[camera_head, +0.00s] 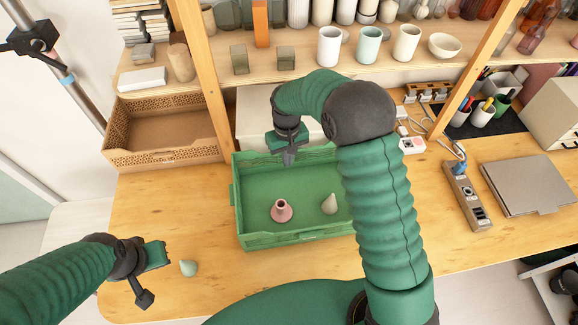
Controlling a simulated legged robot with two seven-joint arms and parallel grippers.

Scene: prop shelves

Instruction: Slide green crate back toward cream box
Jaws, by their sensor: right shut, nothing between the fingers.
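The green crate (240,215) stands on the wooden desk, open at the top. A pink vase (282,211) and a small pale cone-shaped piece (329,204) are inside it. The cream box (251,112) is behind the crate under the shelf, partly hidden by my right arm. My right gripper (289,159) is shut and empty, pointing down at the crate's back edge; whether it touches the crate is unclear. My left gripper (146,297) is low at the left, apart from the crate; its fingers are not clear.
A small pale green cone (188,267) lies beside my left gripper. A brown perforated crate (165,157) is at the back left. A power strip (466,198) and closed laptop (530,182) lie right. Shelf posts (203,75) flank the crate's back.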

